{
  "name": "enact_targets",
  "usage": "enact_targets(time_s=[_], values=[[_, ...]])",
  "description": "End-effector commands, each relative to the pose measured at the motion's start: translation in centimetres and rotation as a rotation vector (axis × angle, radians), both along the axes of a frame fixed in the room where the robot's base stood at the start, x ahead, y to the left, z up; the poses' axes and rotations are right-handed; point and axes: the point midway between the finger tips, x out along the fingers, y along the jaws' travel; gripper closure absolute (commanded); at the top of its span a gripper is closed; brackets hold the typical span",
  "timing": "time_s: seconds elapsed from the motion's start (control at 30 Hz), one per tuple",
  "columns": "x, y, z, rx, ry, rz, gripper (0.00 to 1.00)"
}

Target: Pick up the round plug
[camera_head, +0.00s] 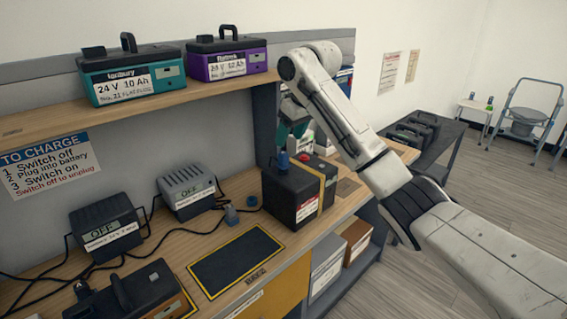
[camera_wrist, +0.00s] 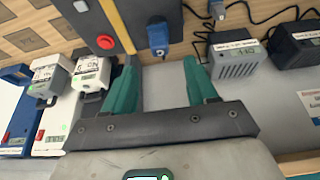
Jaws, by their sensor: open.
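A small grey-blue plug (camera_head: 231,214) stands on the bench left of the black battery box (camera_head: 292,190); a round grey-blue piece (camera_head: 252,201) lies beside it. A grey-blue plug with a cable also shows at the top of the wrist view (camera_wrist: 217,9). A blue connector (camera_head: 282,162) sits on the battery box; it shows ahead of the fingers in the wrist view (camera_wrist: 157,37). I cannot tell surely which is the round plug. My gripper (camera_wrist: 160,72) is open and empty, its teal fingers apart, above the box; the head view shows them partly (camera_head: 291,128).
A grey charger (camera_head: 187,190) and a black charger (camera_head: 107,228) with cables stand on the bench. A yellow-edged black mat (camera_head: 236,261) lies clear in front. The shelf (camera_head: 130,107) overhead carries a teal battery (camera_head: 131,77) and a purple battery (camera_head: 227,60). White boxed units (camera_wrist: 93,68) show in the wrist view.

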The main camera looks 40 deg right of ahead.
Motion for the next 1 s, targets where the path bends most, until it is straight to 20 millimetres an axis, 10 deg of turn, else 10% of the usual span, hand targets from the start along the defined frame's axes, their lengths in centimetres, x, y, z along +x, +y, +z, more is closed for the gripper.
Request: enact_targets(time_s=[0.63, 1.0], values=[[2.6, 0.1, -6.9, 0.001, -0.001, 0.0, 0.43], [2.8, 0.1, -7.7, 0.001, -0.002, 0.001, 0.45]])
